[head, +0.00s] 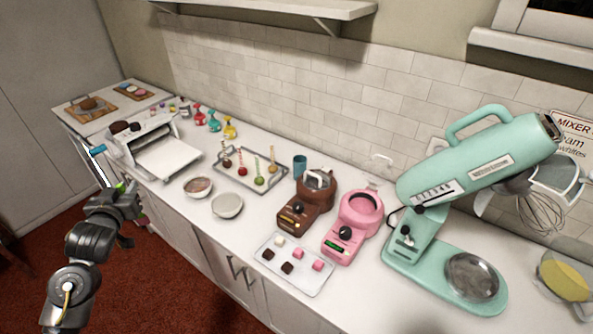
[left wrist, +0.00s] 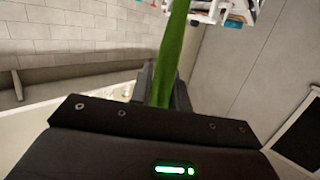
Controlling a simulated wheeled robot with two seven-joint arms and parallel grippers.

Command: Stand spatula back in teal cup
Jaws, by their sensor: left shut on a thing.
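My left gripper (head: 125,205) is in front of the counter's left part, far from the cup. In the left wrist view a long green thing, which I take to be the spatula (left wrist: 176,45), rises from between the fingers of the left gripper, which is shut on it. In the head view only a small green bit shows at the gripper. My right gripper is not in view.
A cake-pop tray (head: 250,186), two bowls (head: 227,206), a brown machine (head: 297,215), a pink machine (head: 345,245) and a sweets tray (head: 295,287) crowd the counter near the cup. A large mint mixer (head: 440,270) stands at right. A white machine (head: 165,160) stands at left.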

